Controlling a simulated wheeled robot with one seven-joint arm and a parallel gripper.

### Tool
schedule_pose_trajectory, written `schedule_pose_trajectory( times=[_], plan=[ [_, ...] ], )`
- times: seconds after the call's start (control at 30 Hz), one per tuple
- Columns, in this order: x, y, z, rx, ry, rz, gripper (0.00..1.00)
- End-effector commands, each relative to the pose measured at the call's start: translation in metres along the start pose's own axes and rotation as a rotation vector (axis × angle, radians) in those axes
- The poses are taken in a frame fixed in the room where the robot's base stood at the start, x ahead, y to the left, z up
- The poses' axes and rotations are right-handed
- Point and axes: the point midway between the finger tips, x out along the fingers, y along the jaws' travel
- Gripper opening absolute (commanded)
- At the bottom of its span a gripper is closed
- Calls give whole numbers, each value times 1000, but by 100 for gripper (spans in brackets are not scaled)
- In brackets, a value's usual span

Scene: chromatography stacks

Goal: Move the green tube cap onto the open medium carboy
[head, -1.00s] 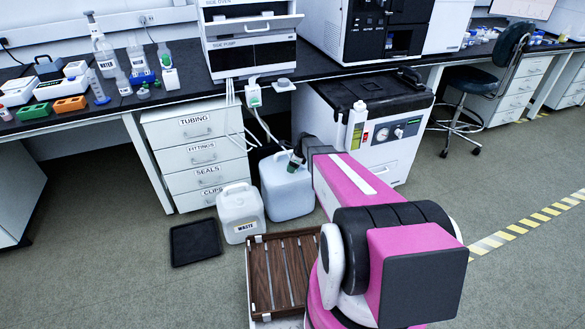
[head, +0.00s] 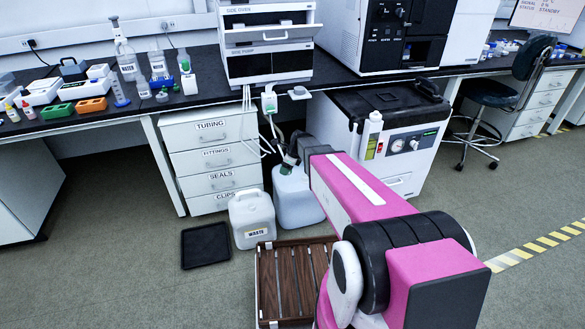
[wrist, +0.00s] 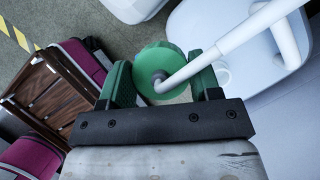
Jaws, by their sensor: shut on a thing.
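The green tube cap (wrist: 150,58) is a round green disc with a white tube rising from its middle. My gripper (wrist: 160,82) is shut on it, a green finger at either side. In the head view my gripper (head: 290,158) is above the top of the pale bluish carboy (head: 298,203), toward its left side. In the wrist view this carboy (wrist: 255,110) lies to the right of the cap. A pale round rim beside the right finger may be its neck, partly hidden. I cannot tell the height gap between cap and carboy.
A white carboy labelled WASTE (head: 252,215) stands just left, with a black tray (head: 205,246) beside it. White drawers (head: 212,165) stand behind, and a white cabinet (head: 398,180) at right. A brown slatted rack (head: 268,290) is in front. Open floor lies left and right.

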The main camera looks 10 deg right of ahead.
Motion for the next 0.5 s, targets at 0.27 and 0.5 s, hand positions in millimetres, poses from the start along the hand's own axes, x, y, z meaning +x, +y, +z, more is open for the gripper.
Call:
schedule_pose_trajectory(
  times=[0.27,0.5],
  plan=[
    [57,40,42,-176,4,74,33],
    [115,87,79,-371,2,152,33]
  ],
)
